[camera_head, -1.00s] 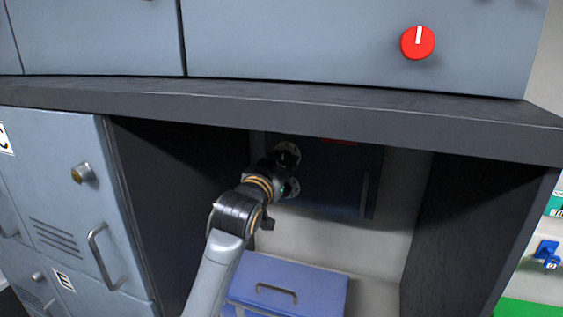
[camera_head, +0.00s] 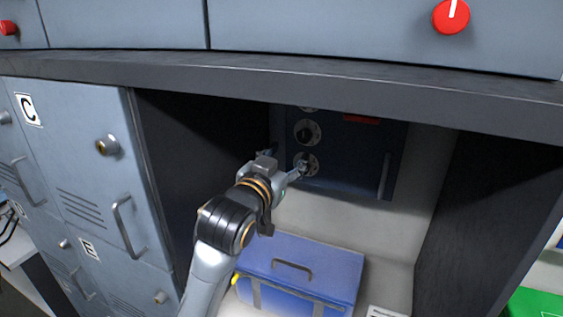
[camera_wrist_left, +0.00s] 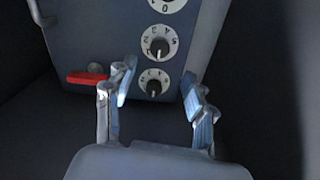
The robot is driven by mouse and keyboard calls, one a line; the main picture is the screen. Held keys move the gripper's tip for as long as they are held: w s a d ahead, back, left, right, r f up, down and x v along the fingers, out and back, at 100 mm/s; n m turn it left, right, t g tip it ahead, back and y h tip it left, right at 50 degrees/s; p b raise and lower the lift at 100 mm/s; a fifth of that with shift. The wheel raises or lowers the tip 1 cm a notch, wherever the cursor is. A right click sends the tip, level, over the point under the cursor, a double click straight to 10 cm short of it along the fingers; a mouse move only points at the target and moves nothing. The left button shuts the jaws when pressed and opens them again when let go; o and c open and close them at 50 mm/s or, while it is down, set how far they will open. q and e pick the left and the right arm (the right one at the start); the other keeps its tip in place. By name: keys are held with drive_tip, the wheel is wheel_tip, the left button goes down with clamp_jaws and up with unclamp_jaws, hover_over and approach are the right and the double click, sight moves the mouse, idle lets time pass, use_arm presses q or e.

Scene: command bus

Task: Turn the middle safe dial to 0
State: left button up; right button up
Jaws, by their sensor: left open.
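The dark blue safe (camera_head: 350,160) stands in the shelf recess with a column of round white-ringed dials on its left side. The middle dial (camera_head: 307,131) has a black knob; I cannot read its setting. The top dial (camera_head: 309,108) is mostly hidden by the shelf edge. My left gripper (camera_head: 286,162) is in front of the bottom dial (camera_head: 313,164) and partly covers it. The left wrist view looks upside down: the open, empty fingers (camera_wrist_left: 157,82) flank the top dial (camera_wrist_left: 154,84), and the middle dial (camera_wrist_left: 159,45) lies beyond. No contact shows. My right gripper is out of view.
The shelf edge (camera_head: 350,88) overhangs the recess. A blue case (camera_head: 320,262) lies below the safe, under my arm. Grey lockers (camera_head: 90,150) stand at left. A red knob (camera_head: 451,16) is above. The safe handle (camera_head: 385,174) is at right.

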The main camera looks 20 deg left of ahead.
use_arm(q)
drive_tip(key=s, duration=0.2)
drive_tip(key=shift+s, duration=0.35)
